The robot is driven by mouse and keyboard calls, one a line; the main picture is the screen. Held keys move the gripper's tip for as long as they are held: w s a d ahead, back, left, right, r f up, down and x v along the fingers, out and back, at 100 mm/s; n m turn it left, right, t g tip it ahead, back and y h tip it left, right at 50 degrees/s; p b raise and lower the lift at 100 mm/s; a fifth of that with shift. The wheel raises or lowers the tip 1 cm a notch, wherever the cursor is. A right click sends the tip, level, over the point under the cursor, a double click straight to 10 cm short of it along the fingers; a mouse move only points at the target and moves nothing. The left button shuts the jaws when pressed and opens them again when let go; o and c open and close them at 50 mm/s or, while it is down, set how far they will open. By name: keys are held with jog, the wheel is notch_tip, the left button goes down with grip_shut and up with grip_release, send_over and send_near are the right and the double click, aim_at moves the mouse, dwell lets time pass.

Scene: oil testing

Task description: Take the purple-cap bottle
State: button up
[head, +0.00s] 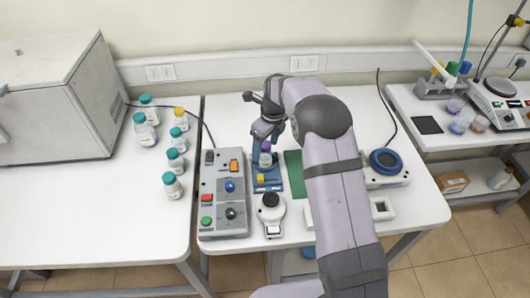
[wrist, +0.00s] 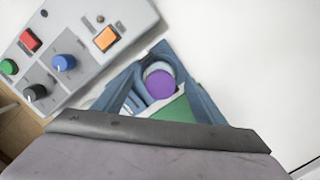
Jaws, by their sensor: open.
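The purple-cap bottle (head: 265,160) stands upright at the blue stand (head: 270,187) in the middle of the table. In the wrist view its round purple cap (wrist: 159,84) shows from above. My gripper (head: 264,140) is directly over the bottle, pointing down. In the wrist view the blue fingers of my gripper (wrist: 160,62) are open, one on each side of the cap. I cannot tell whether they touch the bottle. The bottle's body is mostly hidden under its cap in the wrist view.
A yellow cap (head: 260,178) sits in front of the bottle. A grey control box (head: 223,205) with coloured buttons stands close on the left. A green mat (head: 295,172) lies on the right. Several teal-cap bottles (head: 172,186) stand on the left table.

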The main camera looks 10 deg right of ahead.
jog(key=shift+w+a+f, duration=0.1)
jog(key=shift+f, duration=0.8)
jog(key=c, duration=1.3)
jog(key=shift+o, duration=0.2)
jog(key=shift+w+r, duration=0.1)
jog(key=shift+r, duration=0.35)
notch_tip(320, 180, up, 9)
jog(key=b, duration=0.3)
jog(key=shift+r, duration=0.1)
